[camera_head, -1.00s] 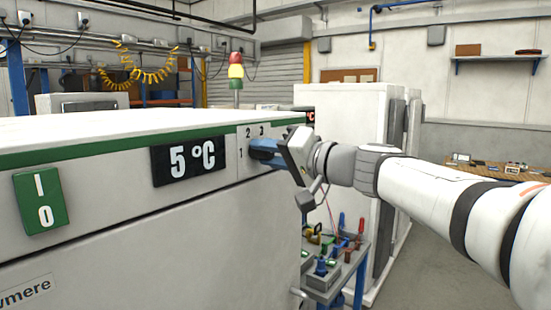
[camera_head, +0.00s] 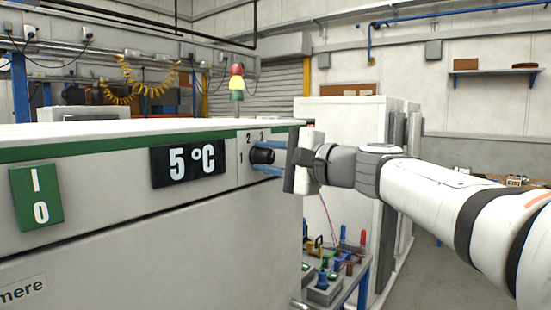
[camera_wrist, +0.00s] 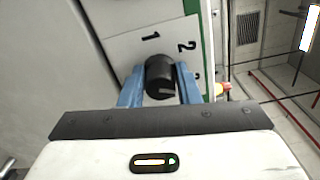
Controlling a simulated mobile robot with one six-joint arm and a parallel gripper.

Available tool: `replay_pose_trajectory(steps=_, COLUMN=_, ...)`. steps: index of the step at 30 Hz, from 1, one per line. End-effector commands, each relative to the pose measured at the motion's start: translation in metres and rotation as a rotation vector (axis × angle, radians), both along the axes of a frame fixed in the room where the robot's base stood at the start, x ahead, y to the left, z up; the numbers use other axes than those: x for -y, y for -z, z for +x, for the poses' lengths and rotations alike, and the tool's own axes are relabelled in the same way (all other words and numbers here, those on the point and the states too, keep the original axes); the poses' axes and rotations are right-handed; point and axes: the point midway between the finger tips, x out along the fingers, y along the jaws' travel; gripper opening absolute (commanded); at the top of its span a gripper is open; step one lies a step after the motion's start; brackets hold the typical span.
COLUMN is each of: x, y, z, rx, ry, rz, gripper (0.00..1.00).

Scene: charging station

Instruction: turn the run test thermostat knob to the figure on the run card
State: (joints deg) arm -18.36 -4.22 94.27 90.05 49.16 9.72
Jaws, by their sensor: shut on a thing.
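The black thermostat knob (camera_head: 262,156) is on the pale cabinet's front, on a white dial plate with the figures 1, 2 and 3 around it. In the wrist view the knob (camera_wrist: 160,77) sits between the two blue fingers of my gripper (camera_wrist: 159,88), which is shut on it. A light mark shows on the knob's face, but its exact figure cannot be told. In the wrist view the 1 and 2 are clear and the third figure is partly hidden by a finger. The display (camera_head: 188,161) beside the dial reads 5 °C. I cannot see a run card.
A green I/O switch (camera_head: 37,196) is on the cabinet at the left. A signal tower (camera_head: 237,82) stands behind the cabinet. A small bench (camera_head: 325,290) with coloured tools stands below my wrist. A white cabinet (camera_head: 343,130) stands behind my arm.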

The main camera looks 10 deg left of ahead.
Motion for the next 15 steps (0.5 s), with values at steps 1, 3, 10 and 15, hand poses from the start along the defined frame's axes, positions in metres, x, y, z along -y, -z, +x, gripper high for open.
replay_pose_trajectory(steps=1, x=-0.0003, y=0.0008, z=0.0001, rx=-0.018, ry=-0.001, rz=0.006, gripper=0.07)
replay_pose_trajectory(steps=3, x=-0.0003, y=0.0007, z=0.0, rx=-0.04, ry=-0.001, rz=0.015, gripper=0.07)
replay_pose_trajectory(steps=10, x=-0.0004, y=0.0007, z=-0.0001, rx=-0.081, ry=-0.001, rz=0.032, gripper=0.07)
replay_pose_trajectory(steps=15, x=-0.0005, y=0.0008, z=-0.0001, rx=-0.087, ry=-0.002, rz=0.034, gripper=0.07)
